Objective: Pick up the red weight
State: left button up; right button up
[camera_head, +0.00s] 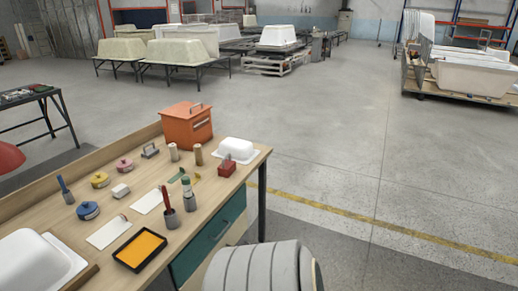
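A small red block with a grey top piece, which looks like the red weight (227,167), sits near the right end of the wooden workbench (133,213). It stands in front of a white tub-shaped shell (237,147) and right of a green-and-yellow item (193,181). Nothing touches it that I can see. Neither of my grippers is in the head view, so their state does not show.
An orange box (187,125) stands at the bench's back. Pink and yellow tape-like rolls, wooden cylinders, pots with tools and an orange-filled tray (140,249) crowd the bench. A large grey ribbed form (262,268) rises at its front.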

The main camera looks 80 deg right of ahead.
aim_at(228, 167)
jog(key=z, duration=2.45)
jog(key=u, duration=0.3)
jog(key=i+l+u, duration=0.7)
jog(key=l, duration=0.25)
